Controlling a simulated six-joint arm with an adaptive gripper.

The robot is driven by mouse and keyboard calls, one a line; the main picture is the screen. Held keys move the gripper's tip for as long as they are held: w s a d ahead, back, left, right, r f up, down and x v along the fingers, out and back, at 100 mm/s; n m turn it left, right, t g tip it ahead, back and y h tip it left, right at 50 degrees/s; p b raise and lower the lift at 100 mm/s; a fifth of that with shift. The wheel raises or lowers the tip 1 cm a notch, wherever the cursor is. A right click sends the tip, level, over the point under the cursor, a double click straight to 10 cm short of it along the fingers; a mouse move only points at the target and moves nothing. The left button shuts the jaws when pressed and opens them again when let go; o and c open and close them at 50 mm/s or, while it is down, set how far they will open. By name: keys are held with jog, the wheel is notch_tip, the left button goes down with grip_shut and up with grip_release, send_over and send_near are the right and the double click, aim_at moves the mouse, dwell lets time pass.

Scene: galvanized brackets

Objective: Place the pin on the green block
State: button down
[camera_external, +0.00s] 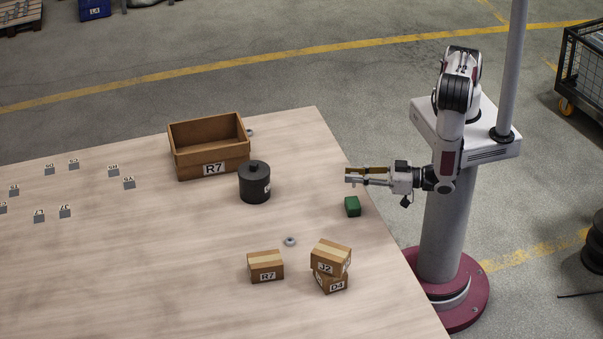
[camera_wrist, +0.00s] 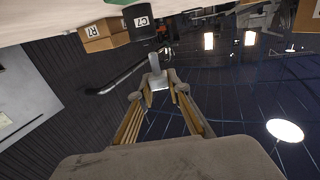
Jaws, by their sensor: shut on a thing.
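The green block (camera_external: 352,206) sits on the table near its right edge. A green patch of it also shows at the top edge of the wrist view (camera_wrist: 120,1). My gripper (camera_external: 348,176) is held level above the block and points left, apart from it. In the wrist view, my gripper (camera_wrist: 159,84) is shut on a small grey pin (camera_wrist: 155,66), which sticks out past the fingertips. In the external view the pin is too small to make out clearly.
A black canister (camera_external: 255,185) and an open wooden crate (camera_external: 212,167) stand left of the gripper. Cardboard boxes (camera_external: 265,267) (camera_external: 331,258) stand in front, two of them stacked. A metal ring (camera_external: 290,241) lies near them. Several small tagged brackets (camera_external: 129,185) lie far left.

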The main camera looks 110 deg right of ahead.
jog(key=shift+f, duration=0.65)
jog(key=shift+f, duration=0.1)
jog(key=shift+f, duration=1.95)
jog(key=shift+f, duration=0.1)
jog(key=c, duration=1.9)
grip_release()
jog(key=v, duration=1.2)
